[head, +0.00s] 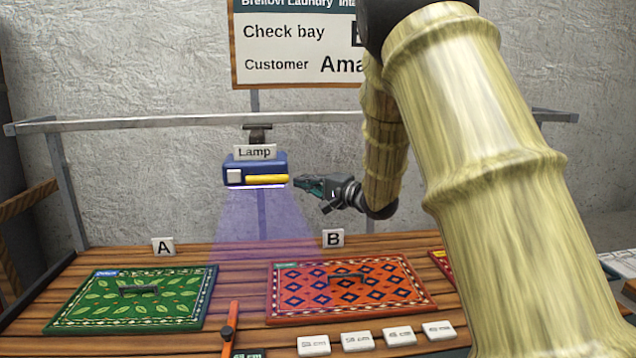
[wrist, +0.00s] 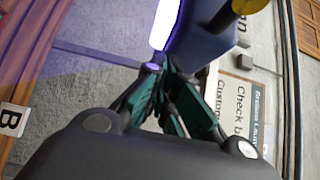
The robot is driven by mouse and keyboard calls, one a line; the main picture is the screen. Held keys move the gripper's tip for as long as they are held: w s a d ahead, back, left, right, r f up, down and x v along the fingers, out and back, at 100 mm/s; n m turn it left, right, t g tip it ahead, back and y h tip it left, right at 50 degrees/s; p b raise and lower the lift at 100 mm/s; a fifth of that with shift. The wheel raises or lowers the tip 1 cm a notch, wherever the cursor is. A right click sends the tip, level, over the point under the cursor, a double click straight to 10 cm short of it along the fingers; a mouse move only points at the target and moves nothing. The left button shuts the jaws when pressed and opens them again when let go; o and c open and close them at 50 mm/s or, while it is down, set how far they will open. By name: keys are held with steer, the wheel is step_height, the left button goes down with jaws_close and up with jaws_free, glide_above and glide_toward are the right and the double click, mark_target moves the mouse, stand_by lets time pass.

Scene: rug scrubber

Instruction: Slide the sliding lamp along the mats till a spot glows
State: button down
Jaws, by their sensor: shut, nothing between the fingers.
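The sliding lamp (head: 240,175) is a blue box with a yellow bar, labelled "Lamp", hanging from a grey rail (head: 190,121). Its purple beam falls on the wooden table between the green mat (head: 180,302) at sign A and the red mat (head: 300,312) at sign B. No glowing spot shows on either mat. My gripper (head: 300,183) is shut and empty, at the right end of the lamp, by the yellow bar. In the wrist view, my gripper's fingers (wrist: 172,75) are close to the lamp (wrist: 207,25); I cannot tell whether they touch it.
Several white tiles with cm labels (head: 357,341) lie along the front of the table. An orange slider-like tool (head: 229,325) stands between the mats. A third red mat (head: 440,262) is partly hidden behind my arm. A "Check bay" board (head: 290,40) hangs behind, partly covered.

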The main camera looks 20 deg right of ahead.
steer(key=w+a, duration=0.1)
steer(key=w+a+p, duration=0.1)
steer(key=a, duration=0.2)
steer(key=shift+w+a+r, duration=0.15)
steer(key=shift+w+a, duration=0.1)
steer(key=shift+w, duration=0.15)
steer(key=shift+a, duration=0.2)
steer(key=shift+w, duration=0.1)
